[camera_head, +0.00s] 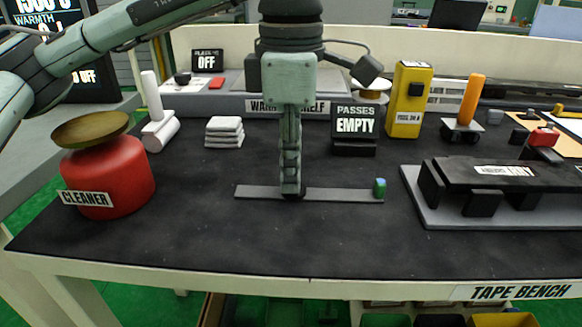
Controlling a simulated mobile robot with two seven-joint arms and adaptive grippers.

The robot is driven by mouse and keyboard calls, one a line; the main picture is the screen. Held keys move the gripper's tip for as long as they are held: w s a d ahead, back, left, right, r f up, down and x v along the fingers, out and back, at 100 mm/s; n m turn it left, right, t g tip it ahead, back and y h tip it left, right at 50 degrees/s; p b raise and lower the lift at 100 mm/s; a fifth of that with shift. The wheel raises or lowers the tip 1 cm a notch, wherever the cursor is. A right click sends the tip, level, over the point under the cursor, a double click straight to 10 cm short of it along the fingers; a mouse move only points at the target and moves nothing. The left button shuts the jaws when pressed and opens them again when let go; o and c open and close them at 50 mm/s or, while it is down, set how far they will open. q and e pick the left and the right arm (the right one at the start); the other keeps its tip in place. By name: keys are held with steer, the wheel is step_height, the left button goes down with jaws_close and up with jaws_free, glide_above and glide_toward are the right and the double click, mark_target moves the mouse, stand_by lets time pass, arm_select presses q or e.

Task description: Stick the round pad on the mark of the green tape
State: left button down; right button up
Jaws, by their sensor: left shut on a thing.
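A long flat grey strip (335,195) lies on the dark bench top. A small green piece with a blue top (380,188), which looks like the green tape, is at its right end; I cannot make out a mark on it. My left gripper (292,192) points straight down over the middle of the strip with its fingers together. A small dark piece (293,198) shows at the fingertips, which looks like the round pad, mostly hidden by the fingers. I cannot tell whether it touches the strip. My right gripper is not in view.
A red cleaner pot (110,180) with a brass lid stands at the left. White pads (224,132) are stacked behind. A "PASSES EMPTY" sign (355,122) and yellow box (408,100) stand at the back. A grey-based black fixture (500,185) fills the right. The front bench is clear.

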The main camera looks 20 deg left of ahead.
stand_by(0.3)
arm_select(q)
steer(key=c, duration=1.6)
jaws_free()
